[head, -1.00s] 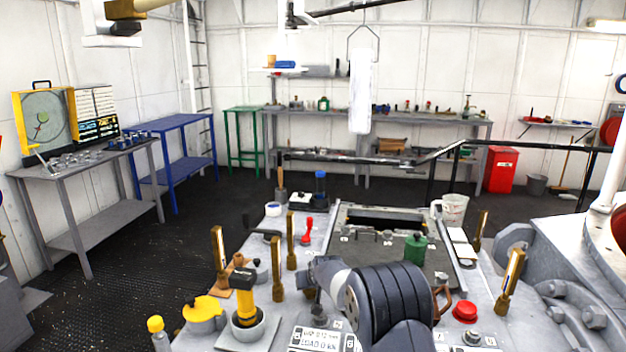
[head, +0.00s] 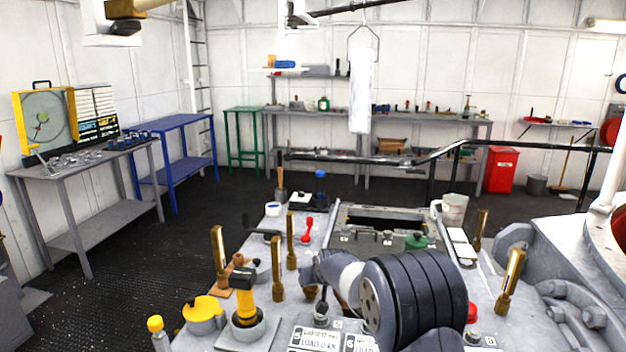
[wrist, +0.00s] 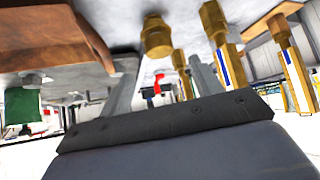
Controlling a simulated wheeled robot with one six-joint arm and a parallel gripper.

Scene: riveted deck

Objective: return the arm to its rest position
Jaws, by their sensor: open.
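My arm (head: 415,300) shows in the head view as a dark ribbed joint and a grey link at the front centre, over the deck top. My gripper is not clearly visible there, as the arm hides it. In the wrist view my gripper (wrist: 163,85) shows two grey fingers spread apart with nothing held between them. The wrist view is tilted, with the deck surface along its top. Brass posts (wrist: 156,38) and a green container (wrist: 22,105) appear close around the fingers.
Brass posts (head: 219,255), a yellow-handled tool (head: 245,283), a yellow pot (head: 203,312) and a red tool (head: 308,231) stand left of the arm. A hatch opening (head: 383,220), a green jar (head: 416,241) and a clear jug (head: 454,208) lie behind it. A white cylinder (head: 360,90) hangs above.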

